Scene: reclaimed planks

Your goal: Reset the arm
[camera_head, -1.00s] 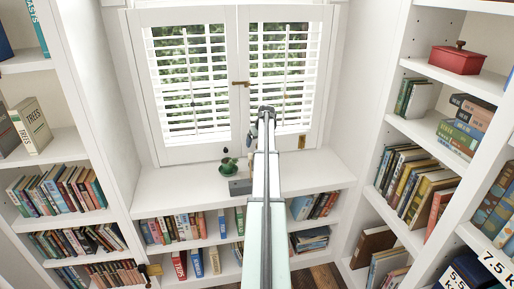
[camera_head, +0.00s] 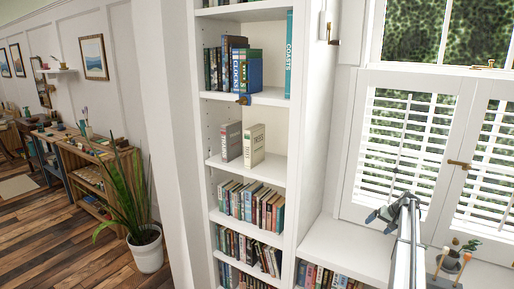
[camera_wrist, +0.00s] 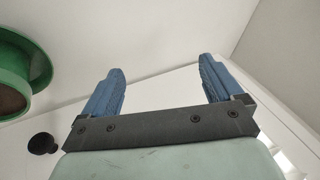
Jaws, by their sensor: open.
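My gripper (camera_wrist: 160,95) is open in the wrist view, with its two blue fingers apart and nothing between them. A pale wall or panel lies beyond the fingers. In the head view my arm reaches up at the right, and its end (camera_head: 384,213) is in front of the white shuttered window (camera_head: 352,180), above the white window seat (camera_head: 345,245). The finger gap is too small to judge in the head view.
A green pot (camera_wrist: 40,65) is at the wrist view's left edge, close to my gripper. A small potted plant (camera_head: 452,260) stands on the seat at right. A tall bookcase (camera_head: 296,150) stands left of the window. A floor plant (camera_head: 148,250) stands farther left.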

